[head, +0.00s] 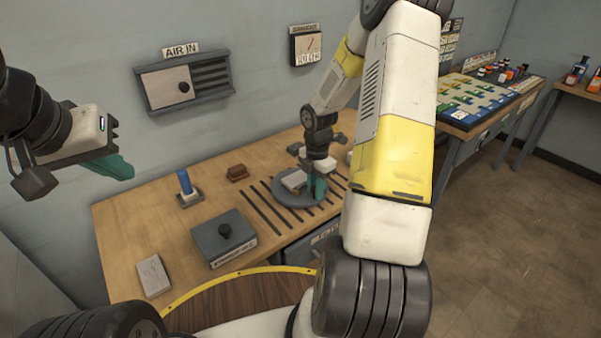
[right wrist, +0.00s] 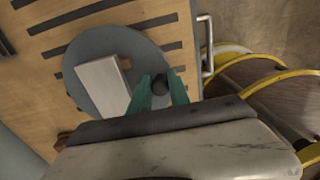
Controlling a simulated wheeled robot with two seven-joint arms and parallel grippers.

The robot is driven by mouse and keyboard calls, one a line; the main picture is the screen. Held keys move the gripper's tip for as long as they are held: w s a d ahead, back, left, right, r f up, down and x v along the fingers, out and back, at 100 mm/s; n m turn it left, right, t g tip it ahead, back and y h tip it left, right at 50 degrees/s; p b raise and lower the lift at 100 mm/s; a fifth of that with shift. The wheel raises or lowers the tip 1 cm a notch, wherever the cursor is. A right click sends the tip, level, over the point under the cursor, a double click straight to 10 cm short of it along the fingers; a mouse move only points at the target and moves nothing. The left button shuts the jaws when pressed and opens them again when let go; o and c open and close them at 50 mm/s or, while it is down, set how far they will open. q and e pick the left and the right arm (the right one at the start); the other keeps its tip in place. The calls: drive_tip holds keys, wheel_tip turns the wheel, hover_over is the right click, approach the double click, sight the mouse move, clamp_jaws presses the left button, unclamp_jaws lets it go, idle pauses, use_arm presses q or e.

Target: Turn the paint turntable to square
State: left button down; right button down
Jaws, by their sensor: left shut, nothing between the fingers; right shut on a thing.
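The paint turntable (head: 289,201) is a round grey disc on the slatted part of the workbench. It also shows in the right wrist view (right wrist: 128,42). A pale rectangular block (right wrist: 103,87) lies on it, its short ends nearly along the dark slots. A dark round knob (right wrist: 160,84) stands near the disc's edge. My right gripper (head: 318,190) is over the disc, its teal fingers shut on the knob, one on each side in the right wrist view. My left gripper (head: 124,168) is shut and empty, raised at the left, away from the turntable.
On the bench are a blue cylinder on a stand (head: 184,182), a brown block (head: 237,172), a grey box with a black knob (head: 223,243) and a pale flat block (head: 153,275). An AIR IN panel (head: 184,83) hangs on the wall. A side table (head: 462,123) stands right.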

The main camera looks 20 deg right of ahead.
drive_tip(key=c, duration=1.2)
unclamp_jaws()
drive_tip(key=shift+c, duration=0.2)
drive_tip(key=shift+r, duration=3.95)
